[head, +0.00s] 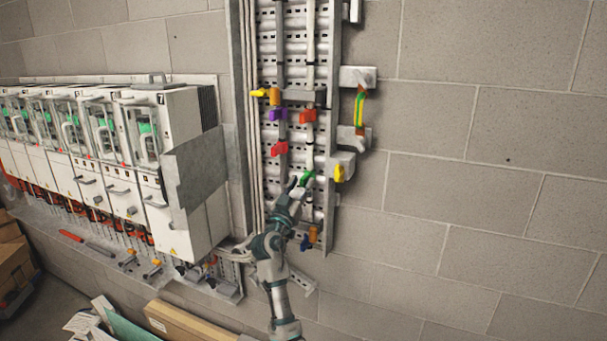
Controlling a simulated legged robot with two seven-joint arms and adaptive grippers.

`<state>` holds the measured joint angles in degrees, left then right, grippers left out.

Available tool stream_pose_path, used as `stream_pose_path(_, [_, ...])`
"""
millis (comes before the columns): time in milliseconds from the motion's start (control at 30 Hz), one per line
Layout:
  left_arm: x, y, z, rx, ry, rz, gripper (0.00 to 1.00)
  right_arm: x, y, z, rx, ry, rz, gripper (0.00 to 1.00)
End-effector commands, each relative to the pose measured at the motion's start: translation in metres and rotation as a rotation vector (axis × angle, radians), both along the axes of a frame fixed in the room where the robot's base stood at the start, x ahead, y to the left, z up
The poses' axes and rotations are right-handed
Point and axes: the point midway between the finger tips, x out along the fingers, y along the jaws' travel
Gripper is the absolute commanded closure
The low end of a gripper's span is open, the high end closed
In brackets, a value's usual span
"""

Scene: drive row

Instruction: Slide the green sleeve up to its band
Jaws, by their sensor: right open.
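The green sleeve (308,175) sits low on the right-hand upright rod (310,65) of the wall panel. My right gripper (298,184) is open at the sleeve, just below and to the left of it. I cannot tell whether its fingers touch the sleeve or are around it. The rod is visible above the sleeve, up to an orange-red sleeve (308,116). I cannot make out which mark is the green sleeve's band. My left gripper is not in view.
A purple sleeve (278,114) and a red sleeve (279,148) sit on the left rod. A yellow piece (340,172) projects at the panel's right edge. White drive cabinets (185,205) stand at the left. The brick wall at right is clear.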

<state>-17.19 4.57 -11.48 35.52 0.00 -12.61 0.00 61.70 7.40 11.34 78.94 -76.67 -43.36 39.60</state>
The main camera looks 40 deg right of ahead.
Motion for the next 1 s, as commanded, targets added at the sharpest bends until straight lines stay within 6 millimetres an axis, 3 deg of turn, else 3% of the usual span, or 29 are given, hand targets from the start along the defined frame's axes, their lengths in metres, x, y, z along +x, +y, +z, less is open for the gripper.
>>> stream_pose_path(200, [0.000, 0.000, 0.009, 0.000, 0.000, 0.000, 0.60, 0.009, -0.018, 0.010, -0.001, 0.000, -0.001, 0.58])
stream_pose_path(500, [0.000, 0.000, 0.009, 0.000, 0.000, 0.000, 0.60, 0.011, -0.020, 0.009, 0.000, 0.000, 0.001, 0.58])
stream_pose_path(533, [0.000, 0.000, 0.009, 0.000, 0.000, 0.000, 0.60, 0.011, -0.020, 0.009, 0.000, 0.000, 0.001, 0.61])
stream_pose_path(700, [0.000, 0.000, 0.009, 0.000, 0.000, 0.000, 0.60, 0.011, -0.020, 0.009, 0.000, 0.000, 0.001, 1.00])
stream_pose_path(1000, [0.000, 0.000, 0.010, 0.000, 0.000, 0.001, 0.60, 0.011, -0.020, 0.015, -0.001, 0.000, 0.001, 1.00])
